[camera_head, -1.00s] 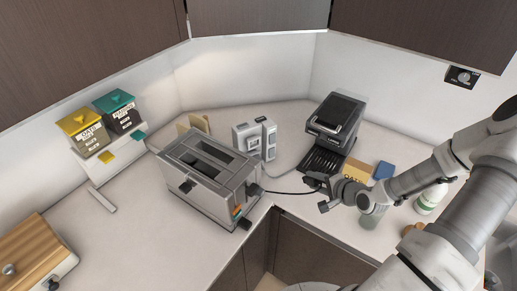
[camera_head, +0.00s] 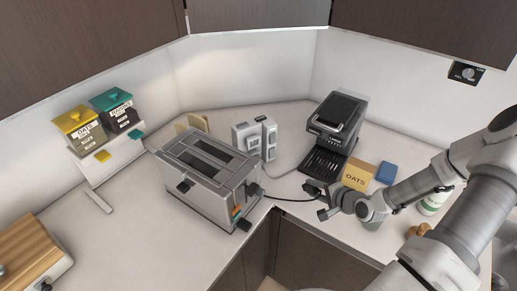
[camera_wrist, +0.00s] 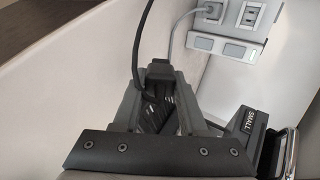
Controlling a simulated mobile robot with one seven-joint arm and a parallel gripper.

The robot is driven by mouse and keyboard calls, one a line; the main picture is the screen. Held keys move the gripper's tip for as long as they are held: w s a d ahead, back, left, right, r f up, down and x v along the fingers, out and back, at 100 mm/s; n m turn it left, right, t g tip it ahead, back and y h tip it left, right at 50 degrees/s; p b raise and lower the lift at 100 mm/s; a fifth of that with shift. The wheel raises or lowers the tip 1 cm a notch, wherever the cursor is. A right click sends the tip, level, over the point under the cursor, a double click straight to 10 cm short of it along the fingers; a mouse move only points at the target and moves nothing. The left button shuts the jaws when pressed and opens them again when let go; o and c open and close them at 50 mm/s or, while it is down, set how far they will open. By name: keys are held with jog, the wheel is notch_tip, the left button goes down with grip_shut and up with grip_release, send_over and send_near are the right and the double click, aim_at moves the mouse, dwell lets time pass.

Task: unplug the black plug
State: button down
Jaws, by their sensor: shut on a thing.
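The black plug (camera_wrist: 158,71) is between the fingers of my gripper (camera_wrist: 158,80) in the wrist view, with a black cord running up from it. My gripper is shut on it. In the head view my gripper (camera_head: 315,200) is in front of the coffee machine, and the black cord (camera_head: 290,198) runs from it left to the toaster. The plug itself is too small to make out there. The grey outlet unit (camera_head: 246,140) stands behind the toaster, well apart from my gripper. Its sockets (camera_wrist: 248,14) show at the upper right in the wrist view.
The silver toaster (camera_head: 205,170) stands left of my gripper. A grey cord (camera_head: 285,172) runs to the outlet unit. The counter's left part has free room.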

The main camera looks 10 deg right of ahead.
aim_at(311, 203)
jog(key=shift+f+b, duration=1.15)
jog(key=shift+f, duration=0.6)
jog(key=c, duration=0.5)
grip_release()
jog(key=shift+o, duration=0.6)
jog(key=shift+s, duration=0.1)
jog(key=shift+s+f, duration=0.1)
jog(key=shift+f, duration=0.05)
